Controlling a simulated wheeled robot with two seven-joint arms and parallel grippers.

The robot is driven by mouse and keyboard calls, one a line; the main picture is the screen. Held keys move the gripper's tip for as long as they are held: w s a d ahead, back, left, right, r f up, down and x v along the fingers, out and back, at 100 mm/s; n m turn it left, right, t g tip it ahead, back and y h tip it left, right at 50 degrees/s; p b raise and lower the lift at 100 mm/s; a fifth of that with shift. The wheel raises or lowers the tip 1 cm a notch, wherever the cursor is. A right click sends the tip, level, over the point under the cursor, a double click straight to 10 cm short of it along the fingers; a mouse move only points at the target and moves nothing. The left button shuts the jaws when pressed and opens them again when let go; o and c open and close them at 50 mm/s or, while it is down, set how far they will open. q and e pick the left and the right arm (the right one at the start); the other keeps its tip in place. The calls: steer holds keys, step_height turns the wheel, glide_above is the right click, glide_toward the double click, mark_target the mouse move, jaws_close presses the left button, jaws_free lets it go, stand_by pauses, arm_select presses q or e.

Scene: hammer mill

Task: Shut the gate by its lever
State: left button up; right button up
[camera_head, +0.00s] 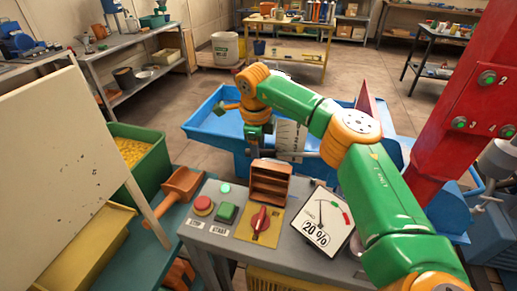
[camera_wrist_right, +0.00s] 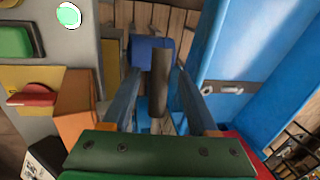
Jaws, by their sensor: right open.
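My right gripper (camera_head: 254,148) points down beside the blue machine (camera_head: 208,118), behind the control box. In the right wrist view its two blue fingers (camera_wrist_right: 157,72) are apart. A dark grey, round lever handle (camera_wrist_right: 158,88) lies in the gap between them, with space showing on both sides. A blue block (camera_wrist_right: 142,50) is at the far end of the handle. In the head view my wrist largely hides the handle, and a grey rod (camera_head: 307,154) shows to the right of the gripper. The gate itself I cannot make out. My left gripper is not in view.
A small brown box (camera_head: 270,185) stands close to the gripper. A red column (camera_head: 455,120) rises at right. A green bin (camera_head: 140,160) of yellow grain is at left.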

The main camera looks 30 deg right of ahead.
steer(key=shift+s+r, duration=0.1)
steer(key=c, duration=0.5)
jaws_close()
stand_by(0.7)
